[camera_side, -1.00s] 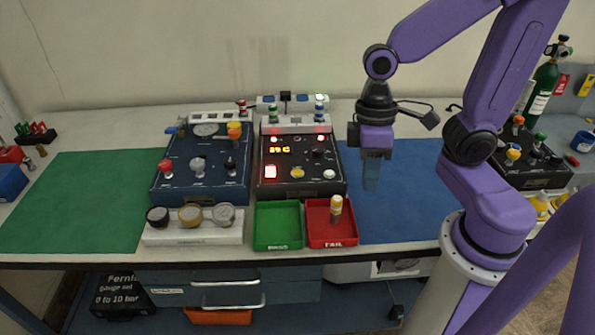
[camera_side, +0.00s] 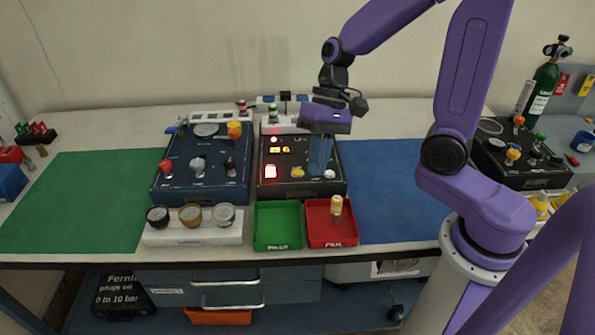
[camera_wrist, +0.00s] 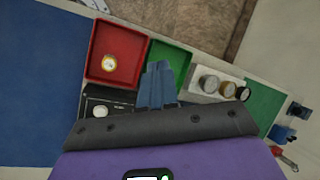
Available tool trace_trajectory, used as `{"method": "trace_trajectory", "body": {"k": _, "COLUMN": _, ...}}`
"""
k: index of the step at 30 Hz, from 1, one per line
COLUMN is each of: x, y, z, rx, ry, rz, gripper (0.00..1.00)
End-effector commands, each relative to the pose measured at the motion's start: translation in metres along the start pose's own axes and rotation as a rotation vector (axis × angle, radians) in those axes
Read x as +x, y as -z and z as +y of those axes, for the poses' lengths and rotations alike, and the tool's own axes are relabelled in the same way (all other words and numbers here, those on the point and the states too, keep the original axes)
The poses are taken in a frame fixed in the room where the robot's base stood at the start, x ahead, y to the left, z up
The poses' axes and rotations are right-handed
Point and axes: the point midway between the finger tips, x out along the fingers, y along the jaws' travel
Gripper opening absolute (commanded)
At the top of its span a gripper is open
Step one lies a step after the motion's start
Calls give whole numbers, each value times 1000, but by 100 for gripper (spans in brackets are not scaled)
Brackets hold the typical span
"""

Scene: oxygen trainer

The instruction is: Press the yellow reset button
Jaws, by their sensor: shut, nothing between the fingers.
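In the wrist view the shut fingers (camera_wrist: 158,72) show, and the yellow button is hidden there.
In front of the box stand a green tray (camera_side: 277,246) and a red tray (camera_side: 331,242) holding a yellow-topped fitting (camera_side: 336,205). A blue panel with knobs (camera_side: 203,190) is at left, gauges (camera_side: 191,215) before it. The blue mat (camera_side: 385,190) at right is clear.

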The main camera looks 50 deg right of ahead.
Motion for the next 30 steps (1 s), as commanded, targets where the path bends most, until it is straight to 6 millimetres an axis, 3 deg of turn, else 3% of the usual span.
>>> {"method": "trace_trajectory", "body": {"k": 15, "x": -12, "y": 50, "z": -5, "rx": 392, "ry": 215, "rz": 71, "gripper": 0}}
{"method": "trace_trajectory", "body": {"k": 30, "x": -31, "y": 92, "z": 13, "rx": 754, "ry": 443, "rz": 170, "gripper": 0}}
